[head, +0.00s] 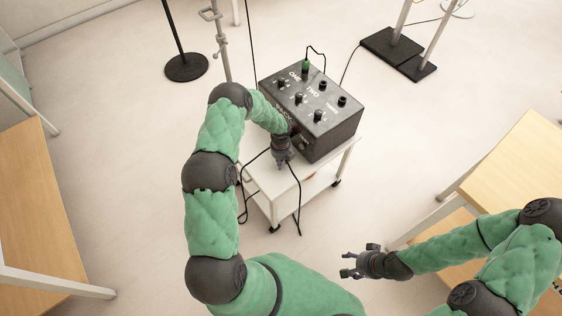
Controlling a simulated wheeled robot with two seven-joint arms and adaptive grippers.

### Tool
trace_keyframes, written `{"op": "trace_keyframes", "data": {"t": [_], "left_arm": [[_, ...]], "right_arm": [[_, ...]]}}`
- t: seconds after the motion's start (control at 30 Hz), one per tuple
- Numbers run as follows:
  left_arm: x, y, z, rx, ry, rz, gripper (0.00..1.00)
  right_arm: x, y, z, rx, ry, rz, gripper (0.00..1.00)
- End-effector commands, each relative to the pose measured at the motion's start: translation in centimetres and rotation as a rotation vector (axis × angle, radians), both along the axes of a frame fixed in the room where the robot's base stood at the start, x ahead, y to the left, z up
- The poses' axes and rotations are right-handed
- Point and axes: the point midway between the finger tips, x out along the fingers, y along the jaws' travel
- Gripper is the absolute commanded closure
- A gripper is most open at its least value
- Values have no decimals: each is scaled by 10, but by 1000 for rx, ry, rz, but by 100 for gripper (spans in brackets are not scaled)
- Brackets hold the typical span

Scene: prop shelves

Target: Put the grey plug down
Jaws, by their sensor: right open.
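My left gripper (284,165) points down over the front part of the white cart (265,187), just in front of the black box. I cannot tell whether its fingers are open or shut. I cannot make out the grey plug; it may be hidden at the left gripper. A thin black cable (298,205) runs from beside that gripper down over the cart's front edge. My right gripper (347,265) is open and empty over bare floor, right of and below the cart.
The black box (335,137) with knobs and sockets fills the cart's rear. A green plug (305,66) sits in its top, with a black cable. Wooden shelves (530,150) stand right and a wooden surface (30,215) left. Black stand bases (186,67) are behind.

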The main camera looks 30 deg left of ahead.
Motion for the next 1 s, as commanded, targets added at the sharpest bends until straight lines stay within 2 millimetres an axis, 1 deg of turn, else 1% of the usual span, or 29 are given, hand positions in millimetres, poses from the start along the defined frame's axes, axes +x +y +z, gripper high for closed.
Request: {"op": "trace_keyframes", "data": {"t": [0.03,0.07,0.37,0.47,0.57,0.67,0.9,1.0], "left_arm": [[0,0,0,-1,1,0,51],[0,0,0,-1,1,0,47],[0,0,0,-1,1,0,47],[0,0,4,0,0,0,47],[0,0,15,0,-1,1,47],[0,0,33,0,-1,1,47],[0,1,83,1,-2,0,47],[0,1,99,0,0,1,47]], "right_arm": [[0,0,0,0,0,0,43],[0,0,0,0,0,0,43],[0,0,1,0,0,0,43],[0,0,3,0,0,0,43],[0,0,8,0,0,0,43],[0,0,14,0,0,0,43],[0,0,31,0,0,0,43],[0,0,35,0,0,0,43]]}}
